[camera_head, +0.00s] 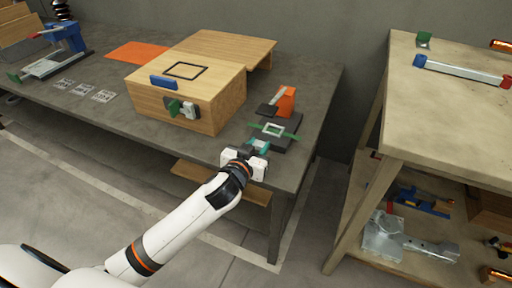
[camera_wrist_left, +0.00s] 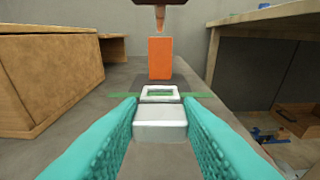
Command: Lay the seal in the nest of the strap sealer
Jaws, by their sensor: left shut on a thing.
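The strap sealer has a dark base (camera_head: 289,141) and an upright orange block (camera_head: 286,100) with a dark lever at its left. On the base is a pale rectangular frame, which looks like the nest (camera_head: 273,129), with a green strip running out on both sides. In the left wrist view the nest (camera_wrist_left: 146,94) lies straight ahead, with the orange block (camera_wrist_left: 160,59) behind it. My left gripper (camera_head: 259,147) is shut on a light grey seal (camera_wrist_left: 160,121), held between teal fingers just in front of the nest. I cannot tell whether they touch. My right gripper is not in view.
A wooden box (camera_head: 190,92) with a green and grey catch stands left of the sealer on the grey bench (camera_head: 135,121). A blue device (camera_head: 68,40) and an orange mat (camera_head: 139,52) lie farther left. A wooden table (camera_head: 455,110) stands to the right, across a gap.

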